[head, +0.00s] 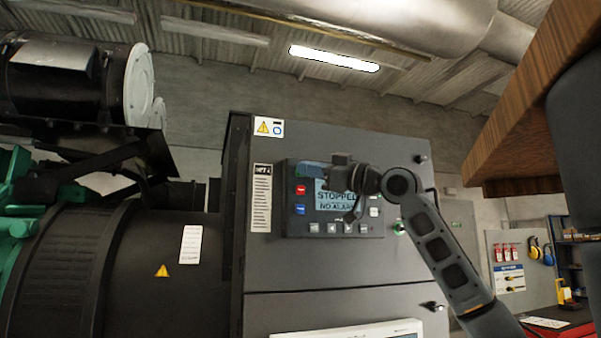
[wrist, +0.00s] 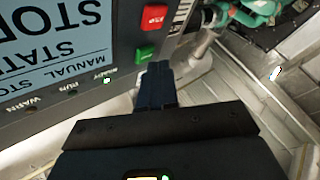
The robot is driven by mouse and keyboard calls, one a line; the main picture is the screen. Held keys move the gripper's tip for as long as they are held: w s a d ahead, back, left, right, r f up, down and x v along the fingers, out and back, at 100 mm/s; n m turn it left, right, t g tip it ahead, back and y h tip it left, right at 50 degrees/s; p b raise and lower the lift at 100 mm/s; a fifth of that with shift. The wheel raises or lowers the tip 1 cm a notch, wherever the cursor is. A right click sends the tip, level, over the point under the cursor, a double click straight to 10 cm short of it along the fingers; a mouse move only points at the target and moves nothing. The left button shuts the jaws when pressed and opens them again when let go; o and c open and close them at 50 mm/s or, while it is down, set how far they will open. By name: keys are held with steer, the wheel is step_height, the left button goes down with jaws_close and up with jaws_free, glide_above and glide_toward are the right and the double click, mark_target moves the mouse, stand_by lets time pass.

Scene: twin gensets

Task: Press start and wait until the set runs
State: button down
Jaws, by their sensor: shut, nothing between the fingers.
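The genset control panel (head: 340,228) is on the dark cabinet, and its display (head: 335,198) reads "STOPPED" and "NO ALARM". In the wrist view the panel appears upside down, with part of the display (wrist: 55,35) showing "MANUAL". The green button (wrist: 145,54) lies beside the red stop button (wrist: 154,18); the red one also shows in the head view (head: 300,189). My gripper (wrist: 155,68) is shut and empty, its fingertips right at the green button. Whether they touch it I cannot tell.
A blue button (head: 299,209) is under the red one, and a row of small keys (head: 338,228) runs below the display. The black and green genset (head: 130,250) stands at left. A wooden surface (head: 530,110) juts in at upper right.

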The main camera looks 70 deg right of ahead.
steer(key=shift+w+d, duration=0.25)
steer(key=shift+d, duration=0.05)
stand_by(0.5)
stand_by(0.3)
steer(key=shift+s+a, duration=0.55)
steer(key=shift+a, duration=0.15)
steer(key=shift+b, duration=0.3)
steer(key=shift+s+a+b, duration=0.55)
steer(key=shift+s+a, duration=1.4)
steer(key=shift+a, duration=0.3)
